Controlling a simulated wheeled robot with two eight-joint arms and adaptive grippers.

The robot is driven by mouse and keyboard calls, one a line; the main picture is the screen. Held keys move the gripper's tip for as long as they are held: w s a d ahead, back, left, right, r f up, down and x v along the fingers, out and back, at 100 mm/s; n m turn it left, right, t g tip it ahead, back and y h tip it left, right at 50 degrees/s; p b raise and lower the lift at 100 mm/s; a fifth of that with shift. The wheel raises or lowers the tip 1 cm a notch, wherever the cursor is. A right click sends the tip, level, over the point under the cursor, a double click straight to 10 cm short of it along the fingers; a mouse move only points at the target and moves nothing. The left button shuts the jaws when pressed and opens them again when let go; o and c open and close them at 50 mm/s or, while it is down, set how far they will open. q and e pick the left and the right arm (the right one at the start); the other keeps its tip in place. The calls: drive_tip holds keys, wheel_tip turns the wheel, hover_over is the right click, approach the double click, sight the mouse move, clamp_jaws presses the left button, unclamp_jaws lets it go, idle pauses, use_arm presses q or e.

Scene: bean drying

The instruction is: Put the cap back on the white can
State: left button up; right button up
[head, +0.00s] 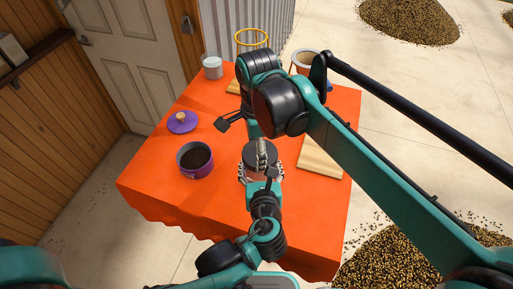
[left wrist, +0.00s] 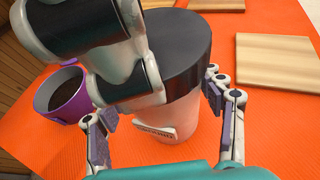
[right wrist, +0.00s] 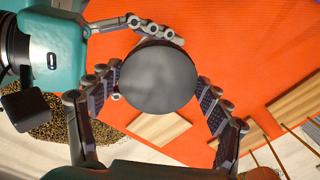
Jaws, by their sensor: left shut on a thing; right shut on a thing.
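The white can (left wrist: 178,122) stands upright on the orange table, with a label low on its side. The dark cap (left wrist: 190,38) sits over its top and looks level; whether it is fully seated I cannot tell. My left gripper (left wrist: 158,104) is shut around the can's body from the near side. My right gripper (right wrist: 158,92) comes from above and is shut on the cap, whose round top (right wrist: 157,76) shows between its fingers in the right wrist view. In the head view the grippers partly hide the can and the cap (head: 250,154).
On the orange table (head: 155,180), an open purple can (head: 194,170) with dark contents and its purple lid (head: 178,127) lie left. A wooden board (head: 322,160) lies right. A white cup (head: 212,72), a yellow ring (head: 250,31) and a bowl (head: 304,61) are at the back.

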drive_tip(key=shift+f, duration=0.55)
use_arm(q)
clamp_jaws()
use_arm(e)
drive_tip(key=m, duration=0.5)
drive_tip(key=shift+w+m, duration=0.25)
drive_tip(key=shift+m, duration=0.15)
drive_tip(key=m, duration=0.4)
drive_tip(key=shift+w+d, duration=0.1)
drive_tip(key=shift+w, duration=0.05)
drive_tip(key=m, duration=0.3)
drive_tip(key=shift+w+d+m, duration=0.1)
drive_tip(key=shift+m, duration=0.3)
drive_tip(key=o, duration=1.1)
